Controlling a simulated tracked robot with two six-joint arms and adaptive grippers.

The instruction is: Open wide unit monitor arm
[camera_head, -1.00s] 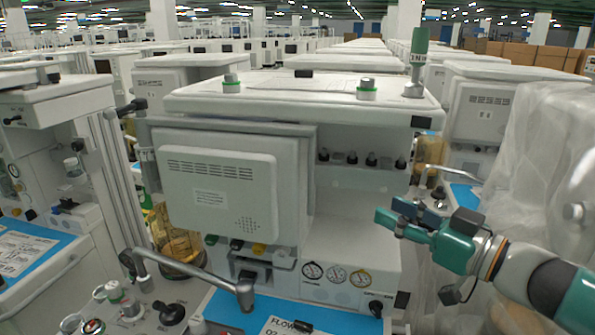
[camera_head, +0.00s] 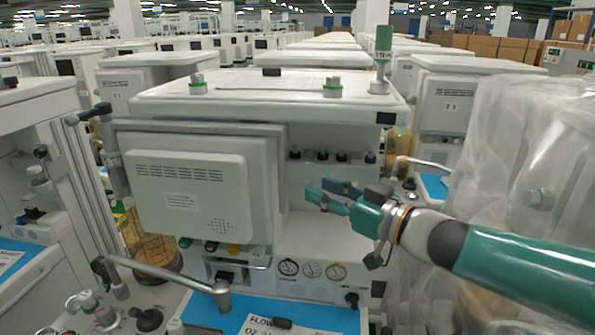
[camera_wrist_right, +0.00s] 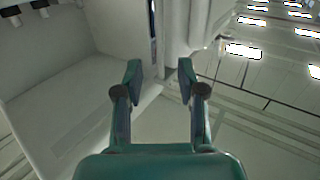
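The wide unit's monitor (camera_head: 190,195) is a light grey box with vents, seen from its back in the head view. It is mounted on a grey panel (camera_head: 262,165) at the front left of the white cart (camera_head: 270,100). My right gripper (camera_head: 318,188) is to the right of the panel, in front of the cart's recess, apart from the panel. In the right wrist view its two fingers (camera_wrist_right: 159,75) are spread with nothing between them. White and grey cart surfaces lie beyond them. My left gripper does not show.
A curved metal rail (camera_head: 165,272) and a blue surface with papers (camera_head: 330,315) are at the front. A plastic-covered unit (camera_head: 525,190) stands close on the right. Another cart (camera_head: 40,110) stands on the left. Gauges (camera_head: 312,269) sit below the recess.

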